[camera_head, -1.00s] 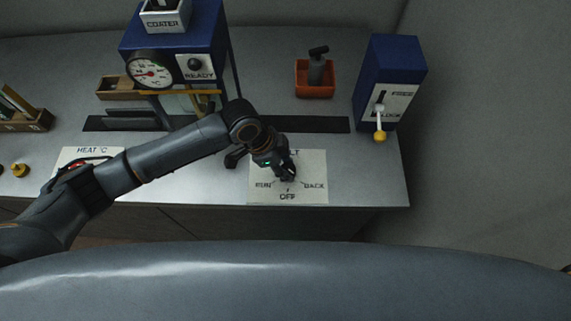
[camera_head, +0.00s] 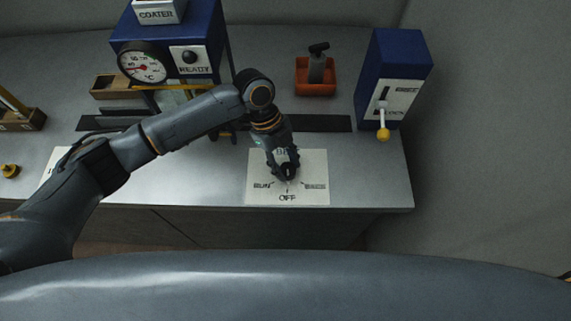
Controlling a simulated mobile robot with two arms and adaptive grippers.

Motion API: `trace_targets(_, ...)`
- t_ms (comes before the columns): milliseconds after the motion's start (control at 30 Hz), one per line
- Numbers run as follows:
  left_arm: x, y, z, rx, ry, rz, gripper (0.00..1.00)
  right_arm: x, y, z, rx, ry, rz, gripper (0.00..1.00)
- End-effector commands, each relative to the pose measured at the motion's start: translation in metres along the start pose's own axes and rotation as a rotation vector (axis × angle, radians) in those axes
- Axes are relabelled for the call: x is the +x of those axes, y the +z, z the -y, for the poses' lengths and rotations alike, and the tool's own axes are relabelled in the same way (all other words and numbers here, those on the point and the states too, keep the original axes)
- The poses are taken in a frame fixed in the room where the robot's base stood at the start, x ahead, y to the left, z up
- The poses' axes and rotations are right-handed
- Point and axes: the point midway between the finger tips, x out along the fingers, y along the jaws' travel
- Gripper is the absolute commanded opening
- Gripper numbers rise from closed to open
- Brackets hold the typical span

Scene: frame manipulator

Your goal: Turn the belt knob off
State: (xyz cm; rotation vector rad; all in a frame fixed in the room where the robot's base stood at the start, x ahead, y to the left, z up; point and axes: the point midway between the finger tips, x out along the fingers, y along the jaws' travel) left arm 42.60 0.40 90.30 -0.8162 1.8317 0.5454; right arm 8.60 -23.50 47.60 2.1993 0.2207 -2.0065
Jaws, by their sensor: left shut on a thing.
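My left gripper (camera_head: 287,172) is over the middle of this plate, pointing down, and is shut on the belt knob. The knob itself is hidden by the fingers, so its pointing direction cannot be told. My right gripper is not in view.
A blue coater (camera_head: 165,40) with a dial gauge stands behind my left arm. A blue box (camera_head: 393,75) with a yellow-tipped lever (camera_head: 383,133) stands at right. An orange tray (camera_head: 316,88) holds a dark tool. The bench's right front is clear.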

Motion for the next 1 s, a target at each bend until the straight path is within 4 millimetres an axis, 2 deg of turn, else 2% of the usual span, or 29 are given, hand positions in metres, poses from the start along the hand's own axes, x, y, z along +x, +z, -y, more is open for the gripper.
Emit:
trace_targets(633, -0.0001, -0.0003, 0.0005, 0.051, 0.020, 0.000, 0.06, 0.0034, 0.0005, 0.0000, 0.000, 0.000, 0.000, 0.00)
trace_targets(667, -0.0001, -0.0003, 0.0006, 0.051, 0.020, 0.000, 0.40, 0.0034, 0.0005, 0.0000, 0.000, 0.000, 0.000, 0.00)
trace_targets(767, -0.0001, -0.0002, 0.0005, 0.050, 0.020, 0.000, 0.60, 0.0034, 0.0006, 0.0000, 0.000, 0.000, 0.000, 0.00)
trace_targets(1000, 0.0000, -0.0001, 0.0004, 0.050, 0.020, 0.000, 0.61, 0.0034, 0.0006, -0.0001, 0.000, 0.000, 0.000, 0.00)
